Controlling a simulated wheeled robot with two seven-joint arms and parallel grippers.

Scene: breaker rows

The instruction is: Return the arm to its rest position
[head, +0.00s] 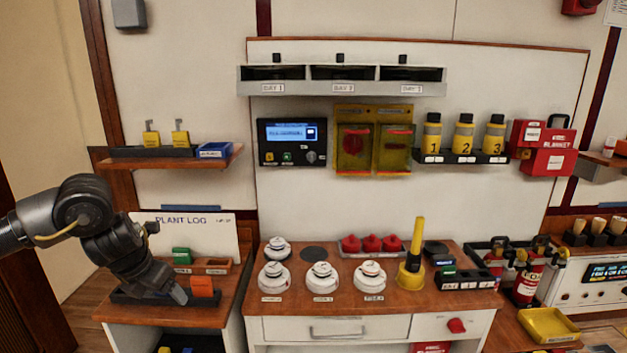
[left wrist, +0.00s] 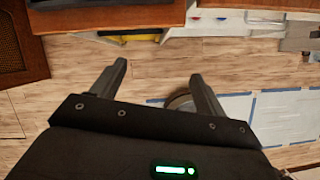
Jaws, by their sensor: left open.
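My left arm (head: 85,215) comes in from the left edge of the head view and bends down over the left cabinet top. Its gripper (head: 178,296) hangs in front of the orange block (head: 202,286) and close to the dark tray on that cabinet; I cannot tell whether it touches either. In the left wrist view the left gripper (left wrist: 160,71) has its two fingers apart with nothing between them, above the wooden floor (left wrist: 155,80). A round grey object (left wrist: 182,102) shows partly behind the right-hand finger. My right gripper is not in view.
The left cabinet (head: 232,300) also bears a green block (head: 181,256) and the plant log board (head: 190,222). A wall shelf (head: 165,162) with yellow padlocks is above. The middle counter (head: 330,300) holds white round detectors. White sheets (left wrist: 285,115) lie on the floor.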

